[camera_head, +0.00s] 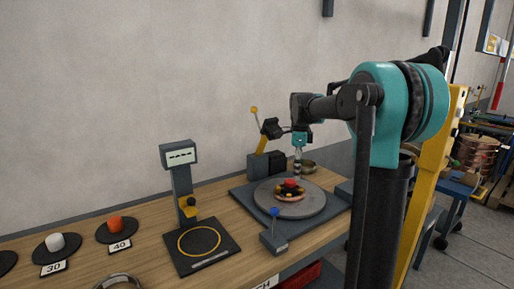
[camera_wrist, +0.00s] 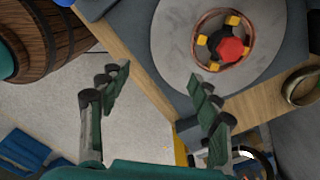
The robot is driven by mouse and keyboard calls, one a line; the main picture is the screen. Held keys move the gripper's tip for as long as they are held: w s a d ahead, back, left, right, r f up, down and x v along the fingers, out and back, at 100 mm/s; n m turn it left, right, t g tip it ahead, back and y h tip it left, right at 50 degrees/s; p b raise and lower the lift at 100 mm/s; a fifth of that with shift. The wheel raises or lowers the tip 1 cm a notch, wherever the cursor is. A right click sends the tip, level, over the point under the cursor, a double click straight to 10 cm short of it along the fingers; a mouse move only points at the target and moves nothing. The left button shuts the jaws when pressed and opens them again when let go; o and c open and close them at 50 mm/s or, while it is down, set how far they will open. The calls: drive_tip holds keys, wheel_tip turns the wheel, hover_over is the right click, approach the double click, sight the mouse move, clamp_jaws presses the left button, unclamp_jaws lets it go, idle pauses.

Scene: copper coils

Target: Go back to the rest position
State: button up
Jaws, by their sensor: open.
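My gripper (camera_head: 299,157) hangs from my teal and black arm above the far side of the round grey turntable in the head view. In the wrist view my gripper (camera_wrist: 157,84) is open, with its two fingers wide apart and nothing between them. A copper coil (camera_wrist: 203,40) lies on the turntable (camera_wrist: 172,30) around a hub with a red knob (camera_wrist: 230,48) and yellow blocks. The coil and red knob (camera_head: 290,184) also show on the turntable in the head view. My fingers are apart from the coil.
The workbench (camera_head: 150,220) carries a black pad with a yellow ring (camera_head: 200,243), a display stand (camera_head: 180,155), a blue-knobbed lever (camera_head: 274,225) and weights on discs marked 30 (camera_head: 56,242) and 40 (camera_head: 115,225). A yellow-handled lever (camera_head: 262,145) stands behind the turntable. A wooden barrel (camera_wrist: 52,35) is nearby.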

drive_tip(key=s+d+f+n+t, duration=0.2)
drive_tip(key=s+f+n, duration=0.8)
drive_tip(key=s, duration=0.4)
drive_tip(key=s+d+f+n+t, duration=0.1)
drive_tip(key=s+f+n+t, duration=0.1)
drive_tip(key=s+f+n, duration=0.8)
drive_tip(key=s+f, duration=0.1)
drive_tip(key=s, duration=0.4)
drive_tip(key=shift+d+f, duration=0.4)
drive_tip(key=shift+c, duration=0.3)
